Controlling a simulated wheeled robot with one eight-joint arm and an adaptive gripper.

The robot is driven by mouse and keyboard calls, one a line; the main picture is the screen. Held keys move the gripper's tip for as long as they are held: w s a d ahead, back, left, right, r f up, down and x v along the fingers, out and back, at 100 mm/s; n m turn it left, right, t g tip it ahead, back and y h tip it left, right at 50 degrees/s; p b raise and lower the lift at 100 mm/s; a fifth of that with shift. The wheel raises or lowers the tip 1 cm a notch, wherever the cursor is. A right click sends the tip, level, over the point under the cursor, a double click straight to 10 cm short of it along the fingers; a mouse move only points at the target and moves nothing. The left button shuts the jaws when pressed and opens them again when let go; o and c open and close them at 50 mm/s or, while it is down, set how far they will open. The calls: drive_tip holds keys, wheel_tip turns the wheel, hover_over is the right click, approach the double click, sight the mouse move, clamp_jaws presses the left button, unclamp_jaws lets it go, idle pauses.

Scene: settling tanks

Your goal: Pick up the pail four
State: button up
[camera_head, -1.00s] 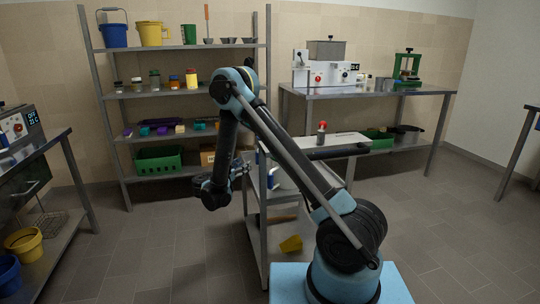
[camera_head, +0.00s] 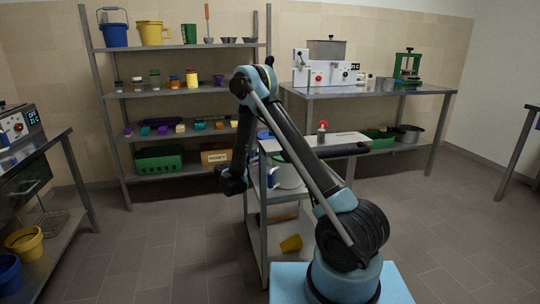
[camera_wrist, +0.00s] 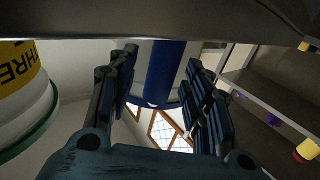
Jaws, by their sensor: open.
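In the wrist view my gripper (camera_wrist: 160,98) is open, with one finger on each side of a white pail with a broad blue band (camera_wrist: 165,70). I cannot tell whether the fingers touch it. No number shows on this pail, so I cannot tell whether it is pail four. A second white pail (camera_wrist: 22,105), with a green rim and a yellow label reading "THRE", stands to the left of the fingers. In the head view a white pail (camera_head: 287,176) shows on the cart's shelf, partly behind my arm. My gripper is largely hidden there.
A grey surface (camera_wrist: 150,17) spans the top of the wrist view, close to the gripper. The cart (camera_head: 263,240) has a yellow vessel (camera_head: 291,243) low down. A red-topped bottle (camera_head: 322,131) stands on top. A rack (camera_head: 185,93) stands behind; the floor left of the cart is clear.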

drive_tip(key=shift+w+d, duration=0.3)
drive_tip(key=shift+w, duration=0.1)
clamp_jaws()
drive_tip(key=shift+r, duration=0.15)
